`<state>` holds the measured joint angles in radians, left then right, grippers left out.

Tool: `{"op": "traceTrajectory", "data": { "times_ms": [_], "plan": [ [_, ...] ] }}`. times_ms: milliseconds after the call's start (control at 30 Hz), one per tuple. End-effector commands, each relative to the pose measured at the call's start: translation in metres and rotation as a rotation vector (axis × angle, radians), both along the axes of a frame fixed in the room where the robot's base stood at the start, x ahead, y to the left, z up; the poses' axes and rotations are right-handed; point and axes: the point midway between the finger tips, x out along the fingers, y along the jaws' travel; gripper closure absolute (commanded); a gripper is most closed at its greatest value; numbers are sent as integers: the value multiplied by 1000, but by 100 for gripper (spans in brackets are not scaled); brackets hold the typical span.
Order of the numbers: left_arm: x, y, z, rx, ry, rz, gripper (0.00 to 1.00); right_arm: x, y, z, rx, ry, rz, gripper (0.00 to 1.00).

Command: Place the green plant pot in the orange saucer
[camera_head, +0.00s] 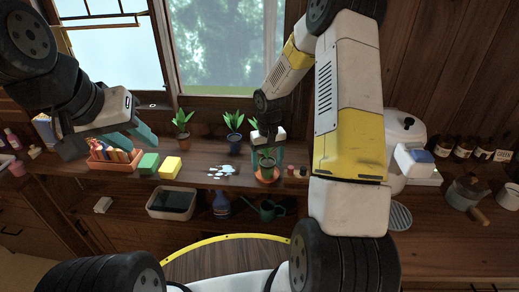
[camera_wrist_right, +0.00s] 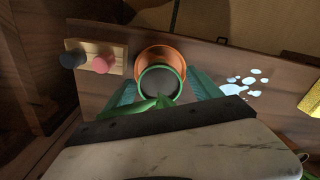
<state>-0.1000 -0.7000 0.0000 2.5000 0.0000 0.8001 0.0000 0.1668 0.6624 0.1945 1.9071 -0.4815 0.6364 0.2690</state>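The green plant pot (camera_head: 266,164), with a leafy plant in it, stands upright at the orange saucer (camera_head: 267,177) on the counter. In the right wrist view the pot's green rim (camera_wrist_right: 182,89) lies in front of the orange saucer (camera_wrist_right: 160,51). Whether the pot's base touches the saucer is hidden. My right gripper (camera_head: 267,158) points down with one teal finger on each side of the pot, seemingly closed against it. My left gripper (camera_head: 132,143) is open and empty, above the counter near the window, away from the pot.
Two potted plants (camera_head: 233,125) stand by the window. An orange tray (camera_head: 120,162), green and yellow sponges (camera_head: 160,165) and spilled white-blue patches (camera_head: 221,171) lie to the left. Small pegs (camera_head: 297,171) stand just right of the saucer. A lower shelf holds a watering can (camera_head: 267,209).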

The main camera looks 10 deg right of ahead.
Motion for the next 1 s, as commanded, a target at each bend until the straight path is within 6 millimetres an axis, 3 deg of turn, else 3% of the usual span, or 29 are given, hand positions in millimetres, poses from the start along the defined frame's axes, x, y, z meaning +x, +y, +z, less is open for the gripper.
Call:
{"op": "traceTrajectory", "data": {
  "times_ms": [367, 467, 800, 1000],
  "plan": [
    [0, 0, 0, 0, 0, 0, 64, 0, 0, 5, 0, -2, 0, 25],
    [0, 0, 0, 0, 0, 0, 64, 1, 0, 17, 0, -5, -1, 25],
    [0, 0, 0, 0, 0, 0, 64, 1, 0, 89, 0, -6, 0, 25],
    [0, 0, 0, 0, 0, 0, 64, 1, 0, 116, -1, -3, 0, 25]
  ]
}}
